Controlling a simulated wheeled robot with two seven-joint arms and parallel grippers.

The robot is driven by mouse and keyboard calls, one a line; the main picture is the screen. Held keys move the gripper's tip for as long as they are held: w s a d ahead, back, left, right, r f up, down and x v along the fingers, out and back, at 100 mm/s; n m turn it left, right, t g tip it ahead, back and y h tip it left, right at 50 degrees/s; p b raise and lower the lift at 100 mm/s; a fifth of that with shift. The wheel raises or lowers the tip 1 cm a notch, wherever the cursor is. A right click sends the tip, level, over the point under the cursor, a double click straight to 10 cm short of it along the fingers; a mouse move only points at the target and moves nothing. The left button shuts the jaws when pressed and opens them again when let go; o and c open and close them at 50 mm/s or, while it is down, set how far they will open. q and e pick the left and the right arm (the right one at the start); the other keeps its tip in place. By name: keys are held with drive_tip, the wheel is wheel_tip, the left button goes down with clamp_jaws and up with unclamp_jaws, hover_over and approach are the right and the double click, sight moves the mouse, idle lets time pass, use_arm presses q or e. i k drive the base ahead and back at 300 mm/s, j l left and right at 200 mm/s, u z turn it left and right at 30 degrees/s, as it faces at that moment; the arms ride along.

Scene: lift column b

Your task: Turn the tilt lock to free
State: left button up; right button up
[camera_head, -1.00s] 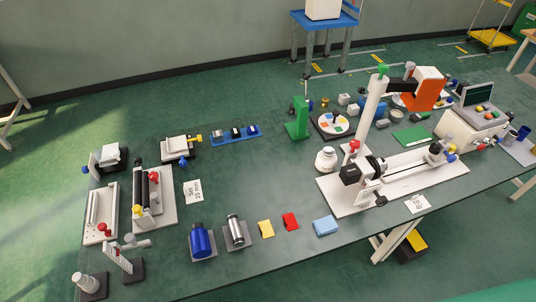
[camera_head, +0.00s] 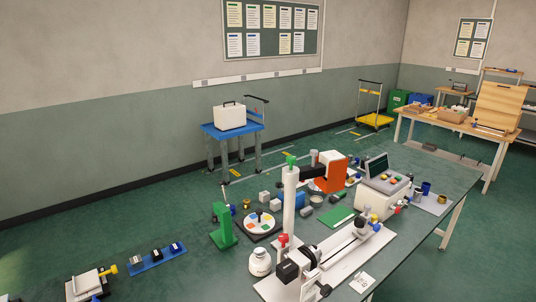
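A white upright column (camera_head: 290,208) stands on a white base plate (camera_head: 376,249) on the dark table. It has a green knob (camera_head: 290,160) on top and a dark side arm leading to an orange and white head (camera_head: 331,172). A red-topped handle (camera_head: 283,240) shows at the column's foot, beside a black block (camera_head: 288,271). A small blue knob (camera_head: 376,227) sits at the far end of the plate's rail. I cannot tell which part is the tilt lock or how it is set. Neither of my grippers is in view.
On the table (camera_head: 205,275) are a green stand (camera_head: 223,228), a round dial with coloured patches (camera_head: 262,222), a white round jar (camera_head: 260,262) and a console with a screen (camera_head: 387,184). A blue cart (camera_head: 232,130) stands behind. The table's front left is partly bare.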

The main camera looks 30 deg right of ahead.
sight(283, 238)
drive_tip(key=z, duration=1.35)
